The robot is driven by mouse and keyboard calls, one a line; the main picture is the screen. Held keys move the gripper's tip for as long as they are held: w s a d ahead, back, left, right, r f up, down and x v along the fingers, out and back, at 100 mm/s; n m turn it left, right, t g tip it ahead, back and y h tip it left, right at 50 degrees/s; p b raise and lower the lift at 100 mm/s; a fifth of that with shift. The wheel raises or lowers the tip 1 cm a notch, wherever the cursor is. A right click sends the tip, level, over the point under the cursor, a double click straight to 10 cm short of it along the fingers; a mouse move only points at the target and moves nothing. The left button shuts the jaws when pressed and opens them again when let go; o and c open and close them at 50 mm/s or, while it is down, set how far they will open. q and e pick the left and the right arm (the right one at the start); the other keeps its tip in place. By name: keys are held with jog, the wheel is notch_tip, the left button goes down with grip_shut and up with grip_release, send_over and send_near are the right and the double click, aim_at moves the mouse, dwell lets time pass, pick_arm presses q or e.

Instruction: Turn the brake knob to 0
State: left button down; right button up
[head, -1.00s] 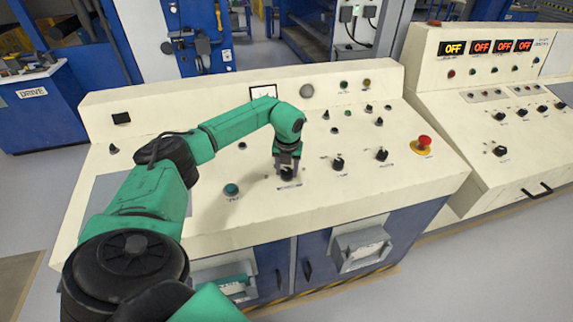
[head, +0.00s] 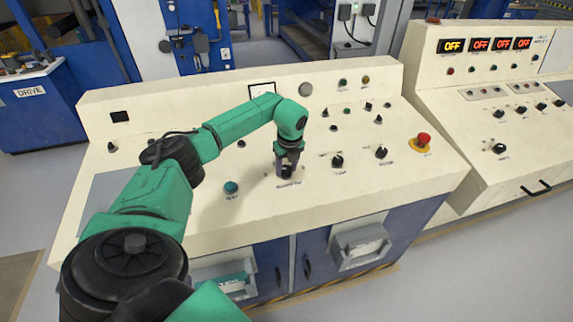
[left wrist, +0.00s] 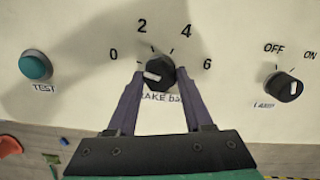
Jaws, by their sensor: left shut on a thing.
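The brake knob (left wrist: 160,72) is black with a white pointer line, on the cream console under a scale marked 0, 2, 4 and 6. Its pointer faces left and slightly down, on the side of the 0 label (left wrist: 113,55). My left gripper (head: 287,172) reaches down onto the knob in the head view. In the left wrist view its two fingers (left wrist: 160,75) sit on either side of the knob and grip it. The fingers partly cover the knob's "BRAKE bar" label. My right gripper is in no view.
A teal TEST button (left wrist: 36,65) is left of the brake knob, and a LAMP switch (left wrist: 284,86) is to its right. A red emergency stop (head: 423,140) stands near the console's right end. A second console (head: 490,110) with OFF displays adjoins it.

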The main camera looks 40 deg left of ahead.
pick_arm(q)
jog(key=shift+w+a+r, duration=0.1)
jog(key=shift+w+r, duration=0.1)
jog(key=shift+r, duration=0.1)
jog(key=c, duration=0.6)
grip_release()
jog(key=o, duration=0.3)
jog(key=shift+s+f, duration=0.1)
jog(key=shift+s, duration=0.05)
jog(key=shift+r, duration=0.45)
notch_tip(320, 180, up, 13)
jog(key=s+d+b, duration=0.1)
jog(key=d+b, duration=0.1)
jog(key=shift+s+d+r+b, duration=0.15)
jog(key=shift+r+b, duration=0.05)
jog(key=shift+b, duration=0.2)
